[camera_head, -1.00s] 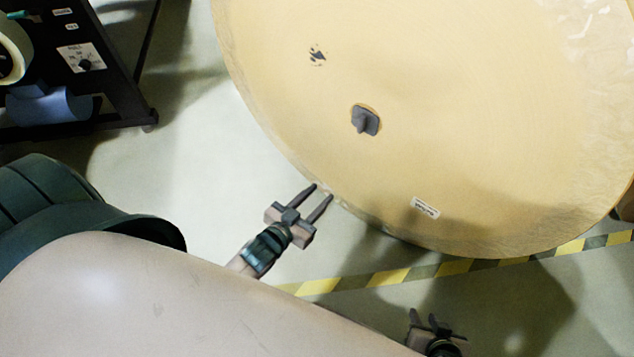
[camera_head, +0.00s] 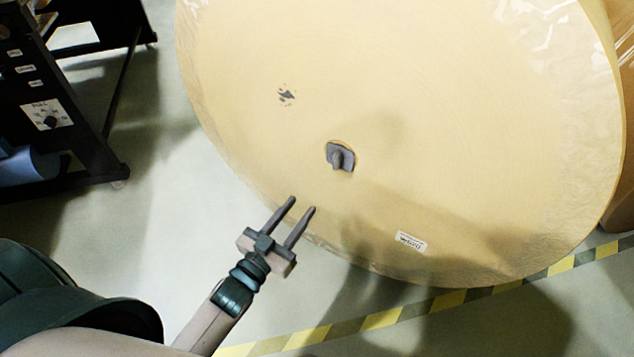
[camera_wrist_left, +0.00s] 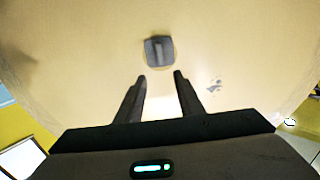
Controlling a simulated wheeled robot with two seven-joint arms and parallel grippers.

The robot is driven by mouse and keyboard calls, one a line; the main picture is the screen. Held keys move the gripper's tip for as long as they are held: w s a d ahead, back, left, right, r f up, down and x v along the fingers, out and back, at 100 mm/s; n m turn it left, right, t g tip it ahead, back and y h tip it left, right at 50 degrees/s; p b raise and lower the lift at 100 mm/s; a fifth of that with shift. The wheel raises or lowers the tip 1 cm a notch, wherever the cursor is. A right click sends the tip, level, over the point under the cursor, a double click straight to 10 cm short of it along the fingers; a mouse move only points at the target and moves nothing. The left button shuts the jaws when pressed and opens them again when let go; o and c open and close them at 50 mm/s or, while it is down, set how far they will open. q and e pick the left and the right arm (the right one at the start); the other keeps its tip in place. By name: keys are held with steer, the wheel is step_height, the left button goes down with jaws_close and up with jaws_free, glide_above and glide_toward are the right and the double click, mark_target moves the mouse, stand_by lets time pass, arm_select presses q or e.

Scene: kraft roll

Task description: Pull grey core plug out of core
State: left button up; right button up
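The grey core plug (camera_head: 340,157) sits in the core hole near the middle of the big tan kraft roll's end face (camera_head: 430,120). It has a raised grip tab in its centre. My left gripper (camera_head: 304,204) is open and empty, below and left of the plug in the head view, apart from it. In the left wrist view the plug (camera_wrist_left: 159,51) lies ahead of and between the two open fingers (camera_wrist_left: 160,78), with a gap to it. The plug's inner part is hidden in the core. My right gripper does not show.
A dark mark (camera_head: 286,94) and a white label (camera_head: 410,242) are on the roll face. A black machine frame with a dial panel (camera_head: 46,114) stands at the left. Yellow-black floor tape (camera_head: 380,319) runs below the roll. The pale floor between is clear.

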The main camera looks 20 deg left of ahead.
mark_target(335, 162)
arm_select(q)
steer(key=w+d, duration=0.1)
steer(key=w, duration=0.9)
steer(key=w+d+b, duration=0.1)
steer(key=w, duration=0.4)
steer(key=shift+w+d, duration=0.2)
steer(key=shift+d, duration=0.15)
steer(key=shift+w+d, duration=0.1)
steer(key=shift+w, duration=0.5)
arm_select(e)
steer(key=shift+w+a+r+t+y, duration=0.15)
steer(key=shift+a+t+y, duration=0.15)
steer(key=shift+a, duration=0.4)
